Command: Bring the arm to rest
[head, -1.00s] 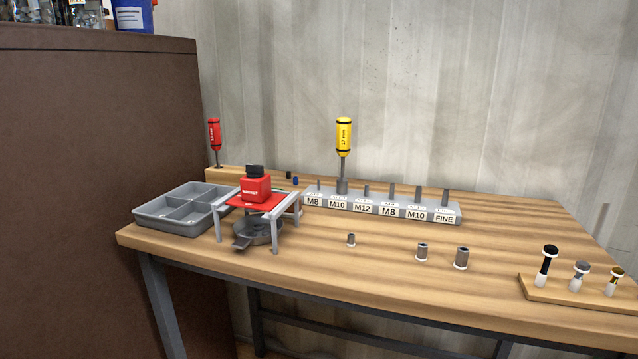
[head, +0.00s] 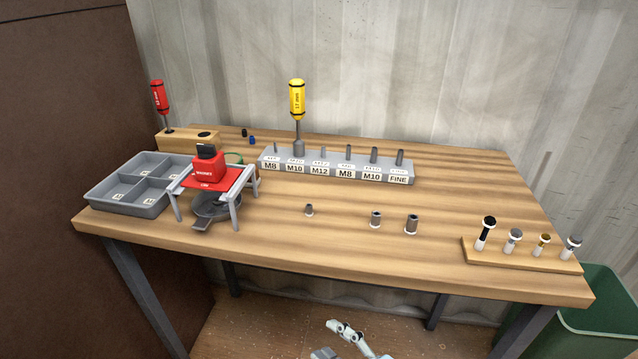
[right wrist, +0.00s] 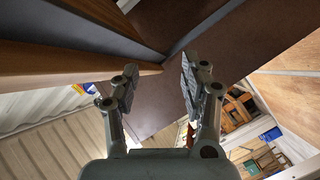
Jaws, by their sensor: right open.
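My right gripper (head: 333,340) shows at the bottom edge of the head view, below and in front of the workbench's front edge. It is partly cut off by the frame. In the right wrist view the right gripper (right wrist: 159,72) is open, with its two fingers spread and nothing between them. A brown panel and a wooden edge lie beyond the fingers there. My left gripper is not in view.
The wooden workbench (head: 370,250) carries a grey tray (head: 95,195), a red magnet block (head: 207,170) on a small stand, a labelled rack (head: 335,170), several sockets and a bolt board (head: 520,258). A green bin (head: 605,300) stands at right. The floor below is partly visible.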

